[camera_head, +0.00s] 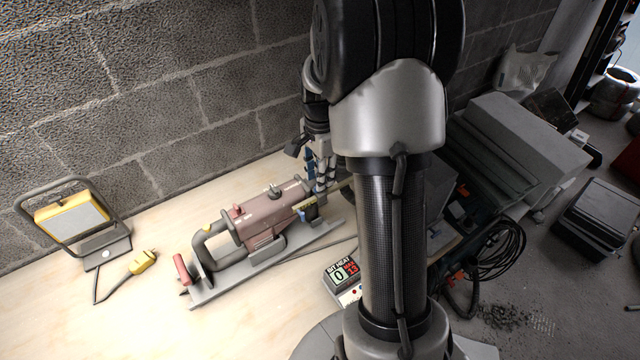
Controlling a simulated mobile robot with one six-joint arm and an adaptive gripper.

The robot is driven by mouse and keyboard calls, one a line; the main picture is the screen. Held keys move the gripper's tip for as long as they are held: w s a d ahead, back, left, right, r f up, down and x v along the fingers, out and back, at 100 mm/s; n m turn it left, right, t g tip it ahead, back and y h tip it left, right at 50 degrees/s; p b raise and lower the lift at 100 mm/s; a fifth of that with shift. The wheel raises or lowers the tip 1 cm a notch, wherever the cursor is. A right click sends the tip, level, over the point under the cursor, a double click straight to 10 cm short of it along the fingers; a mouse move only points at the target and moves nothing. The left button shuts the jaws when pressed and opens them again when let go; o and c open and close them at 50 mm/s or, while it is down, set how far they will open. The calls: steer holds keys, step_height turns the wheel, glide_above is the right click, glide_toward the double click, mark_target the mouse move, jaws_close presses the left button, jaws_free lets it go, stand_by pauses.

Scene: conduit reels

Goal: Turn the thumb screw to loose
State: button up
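A pinkish-brown power tool (262,220) with a dark grey rear handle (213,240) lies on a long grey metal base (245,268) on the table. My gripper (318,182) is at the tool's right end, pointing down. My arm hides part of this area. The fingers are small and dark here, and I cannot tell whether they are open, shut or touching anything. A blue part (309,163) shows beside the fingers. I cannot make out the thumb screw for certain; it may be at or behind the gripper.
A yellow-framed work lamp (72,222) with a yellow plug (144,261) stands at left on the wooden table (130,325). A "BIT HEAT" display box (343,274) reads 0. The block wall (150,100) is close behind. Grey cases (525,150) and cables (505,250) lie right.

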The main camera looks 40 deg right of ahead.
steer(key=shift+f, duration=1.45)
steer(key=shift+c, duration=0.2)
jaws_close()
